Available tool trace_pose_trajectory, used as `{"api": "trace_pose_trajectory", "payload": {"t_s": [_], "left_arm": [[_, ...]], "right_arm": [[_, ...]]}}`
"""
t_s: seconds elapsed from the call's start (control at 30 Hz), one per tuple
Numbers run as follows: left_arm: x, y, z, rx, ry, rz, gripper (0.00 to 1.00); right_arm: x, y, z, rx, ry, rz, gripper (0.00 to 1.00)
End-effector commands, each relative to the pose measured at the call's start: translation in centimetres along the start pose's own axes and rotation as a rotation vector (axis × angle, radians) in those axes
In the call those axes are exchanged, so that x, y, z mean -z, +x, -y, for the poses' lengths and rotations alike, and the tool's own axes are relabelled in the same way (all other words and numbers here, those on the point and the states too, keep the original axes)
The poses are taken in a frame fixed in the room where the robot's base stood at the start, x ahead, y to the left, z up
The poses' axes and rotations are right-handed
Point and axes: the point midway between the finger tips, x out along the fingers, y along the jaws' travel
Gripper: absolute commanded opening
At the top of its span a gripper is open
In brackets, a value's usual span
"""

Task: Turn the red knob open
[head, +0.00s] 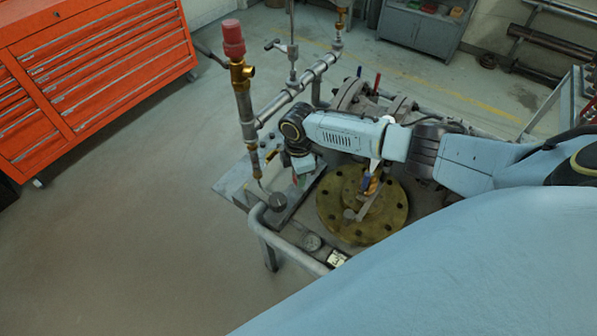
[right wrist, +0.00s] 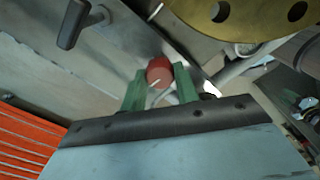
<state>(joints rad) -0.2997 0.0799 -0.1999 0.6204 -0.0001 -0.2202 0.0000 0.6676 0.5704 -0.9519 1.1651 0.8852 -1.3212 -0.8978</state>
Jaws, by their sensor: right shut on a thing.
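The red knob (right wrist: 160,71), with a pale line on its face, shows in the right wrist view between the two green fingers of my right gripper (right wrist: 158,88). The fingers are shut on it from both sides. In the head view my right gripper (head: 299,178) points down at the left part of the bench, beside the brass flange, and the knob there is mostly hidden by it. My left gripper is not in view.
A tall pipe with a red cap (head: 233,38) stands upright left of my right gripper. A brass flange (head: 333,218) lies right of it. A bent grey rail (head: 285,252) runs along the front. A red tool cabinet (head: 95,75) is at left; the floor between is clear.

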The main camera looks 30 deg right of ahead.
Motion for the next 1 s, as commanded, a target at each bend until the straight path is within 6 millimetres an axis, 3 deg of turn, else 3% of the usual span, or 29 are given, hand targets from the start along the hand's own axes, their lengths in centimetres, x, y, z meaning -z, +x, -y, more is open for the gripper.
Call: {"api": "trace_pose_trajectory", "payload": {"t_s": [0.37, 0.87, 0.9, 1.0], "left_arm": [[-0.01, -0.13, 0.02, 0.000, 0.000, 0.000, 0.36], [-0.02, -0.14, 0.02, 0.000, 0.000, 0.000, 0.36], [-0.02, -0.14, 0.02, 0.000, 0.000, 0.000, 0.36], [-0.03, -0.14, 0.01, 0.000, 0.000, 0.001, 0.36]], "right_arm": [[0.13, -0.10, -0.06, -0.002, -0.146, -0.004, 0.08], [0.16, -0.10, -0.06, -0.002, -0.166, -0.004, 0.08], [0.16, -0.10, -0.06, -0.002, -0.166, -0.004, 0.32], [0.14, -0.09, -0.05, -0.002, -0.165, -0.003, 0.45]]}}
